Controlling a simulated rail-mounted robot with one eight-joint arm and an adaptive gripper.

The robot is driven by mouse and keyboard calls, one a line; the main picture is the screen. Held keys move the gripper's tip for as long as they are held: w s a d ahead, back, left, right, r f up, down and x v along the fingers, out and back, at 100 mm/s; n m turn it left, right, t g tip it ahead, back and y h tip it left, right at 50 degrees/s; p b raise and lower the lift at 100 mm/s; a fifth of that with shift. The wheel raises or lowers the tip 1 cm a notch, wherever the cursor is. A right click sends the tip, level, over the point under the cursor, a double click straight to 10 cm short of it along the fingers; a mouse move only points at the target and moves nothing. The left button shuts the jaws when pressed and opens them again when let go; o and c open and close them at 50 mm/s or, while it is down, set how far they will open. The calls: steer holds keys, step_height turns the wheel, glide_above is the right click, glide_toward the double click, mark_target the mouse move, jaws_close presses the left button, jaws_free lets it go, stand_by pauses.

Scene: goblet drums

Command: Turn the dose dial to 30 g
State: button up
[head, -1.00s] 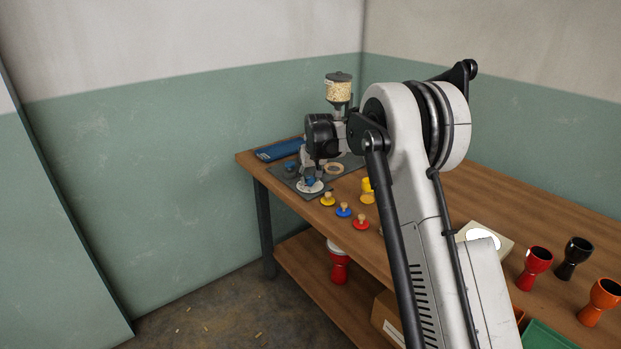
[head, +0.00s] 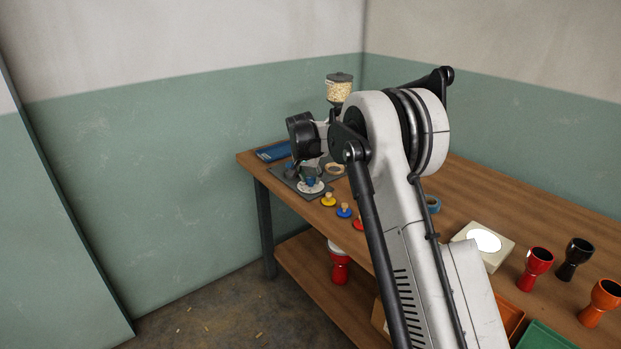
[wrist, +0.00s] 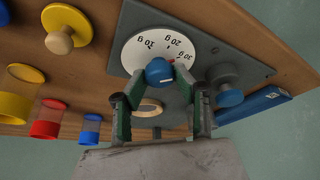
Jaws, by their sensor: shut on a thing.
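The white dose dial (wrist: 133,50) carries 10 g, 20 g and 30 g marks and lies on a grey plate (wrist: 240,66). Its blue knob (wrist: 158,71) has a white line, and a small red pointer shows beside it, between the 20 g and 30 g marks. My gripper (wrist: 160,76) is shut on the blue knob, one finger on each side. In the head view the dial (head: 317,189) is at the far left end of the bench, and my wrist and arm partly hide that area.
A second knob (wrist: 229,97) and a blue flat object (wrist: 262,101) lie to the right in the wrist view. Yellow (head: 328,200) and blue (head: 344,211) pegged discs stand nearby. A hopper (head: 339,88) rises behind. Goblet drums (head: 537,265) stand at the right.

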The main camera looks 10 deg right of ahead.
stand_by(0.3)
steer(key=o, duration=1.1)
steer(key=shift+r, duration=0.1)
steer(key=v, duration=1.1)
steer(key=shift+s+r, duration=0.2)
steer(key=shift+r, duration=0.15)
